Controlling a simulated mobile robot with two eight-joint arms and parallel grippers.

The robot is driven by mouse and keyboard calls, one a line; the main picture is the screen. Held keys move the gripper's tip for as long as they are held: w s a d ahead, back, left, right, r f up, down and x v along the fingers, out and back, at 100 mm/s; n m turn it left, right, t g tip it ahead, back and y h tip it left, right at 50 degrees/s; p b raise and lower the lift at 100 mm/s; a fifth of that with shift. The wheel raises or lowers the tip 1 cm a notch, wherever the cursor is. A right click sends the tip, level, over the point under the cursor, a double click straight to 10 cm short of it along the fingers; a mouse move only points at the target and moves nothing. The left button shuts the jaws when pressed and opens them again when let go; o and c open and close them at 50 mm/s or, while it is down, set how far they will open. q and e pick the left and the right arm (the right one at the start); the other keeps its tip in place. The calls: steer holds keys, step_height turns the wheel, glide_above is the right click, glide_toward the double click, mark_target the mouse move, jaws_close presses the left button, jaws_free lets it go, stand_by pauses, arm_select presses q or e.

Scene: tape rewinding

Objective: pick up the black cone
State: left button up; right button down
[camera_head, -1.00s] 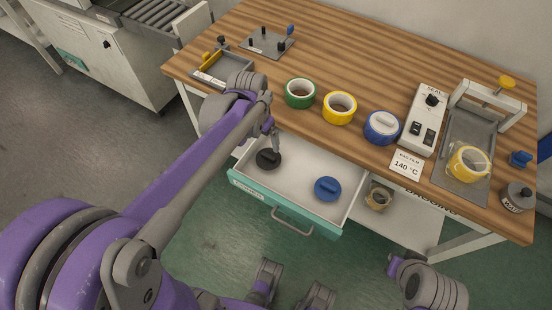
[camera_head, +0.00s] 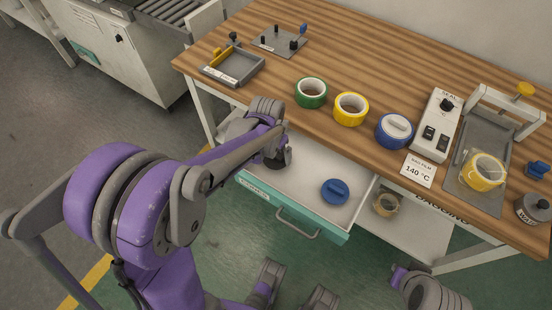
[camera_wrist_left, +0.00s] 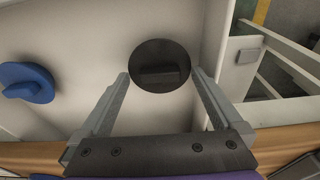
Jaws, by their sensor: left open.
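The black cone (camera_wrist_left: 160,65) has a dark round top with a raised bar grip and is in the open drawer. My left gripper (camera_wrist_left: 160,76) is open, with its two fingertips on either side of the cone's near part. I cannot tell whether they touch it. In the head view the black cone (camera_head: 275,162) shows only as a dark edge below my left wrist, which hides most of it. The left fingers are hard to make out there. My right gripper's fingers do not show; part of my right arm is at the bottom right.
The drawer (camera_head: 302,187) also holds a blue cone (camera_head: 335,191), right of the black one. It shows left in the wrist view (camera_wrist_left: 27,82). Green (camera_head: 311,92), yellow (camera_head: 351,108) and blue (camera_head: 394,130) tape rolls stand on the wooden table (camera_head: 300,55) above the drawer.

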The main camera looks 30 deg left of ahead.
arm_select(q)
steer(key=c, duration=1.4)
steer(key=shift+r, duration=0.15)
